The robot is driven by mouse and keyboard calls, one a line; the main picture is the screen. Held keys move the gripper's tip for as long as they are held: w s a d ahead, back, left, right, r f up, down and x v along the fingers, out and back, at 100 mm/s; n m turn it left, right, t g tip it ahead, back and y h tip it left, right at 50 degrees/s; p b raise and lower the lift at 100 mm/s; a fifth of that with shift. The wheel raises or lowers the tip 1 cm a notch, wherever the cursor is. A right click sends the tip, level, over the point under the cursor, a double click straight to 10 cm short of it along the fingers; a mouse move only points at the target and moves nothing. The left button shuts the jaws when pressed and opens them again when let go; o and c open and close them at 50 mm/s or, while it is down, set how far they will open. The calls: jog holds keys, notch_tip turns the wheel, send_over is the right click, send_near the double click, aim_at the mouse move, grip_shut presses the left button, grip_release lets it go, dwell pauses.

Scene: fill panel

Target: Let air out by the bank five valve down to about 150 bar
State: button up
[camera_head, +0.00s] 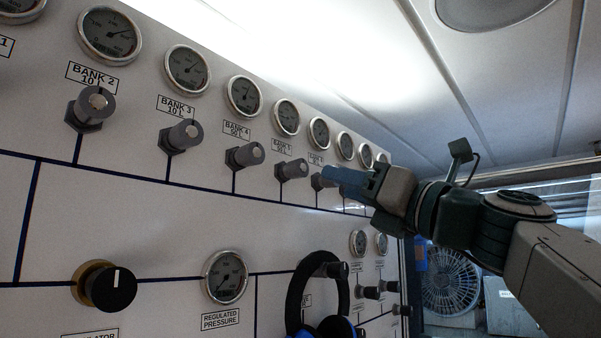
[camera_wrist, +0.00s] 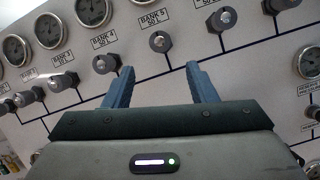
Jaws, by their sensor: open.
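The bank five valve (camera_head: 293,169) is a grey knob on the white panel, under a small label reading BANK 5. It also shows in the wrist view (camera_wrist: 160,41), beyond the fingertips and roughly centred between them. The bank five gauge (camera_head: 286,117) is round, above that label; its needle is too small to read. I see no contact with the knob.
The bank four valve (camera_head: 245,154) and bank three valve (camera_head: 180,136) stand in the same row to the left. Another valve (camera_wrist: 222,18) is to the right. Headphones (camera_head: 299,298) hang below, beside the regulated pressure gauge (camera_head: 225,276) and a black knob (camera_head: 112,289).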

aim_at(303, 172)
jog(key=p+x, duration=0.2)
jog(key=x, duration=0.7)
jog(key=shift+p, duration=0.35)
jog(key=c, duration=1)
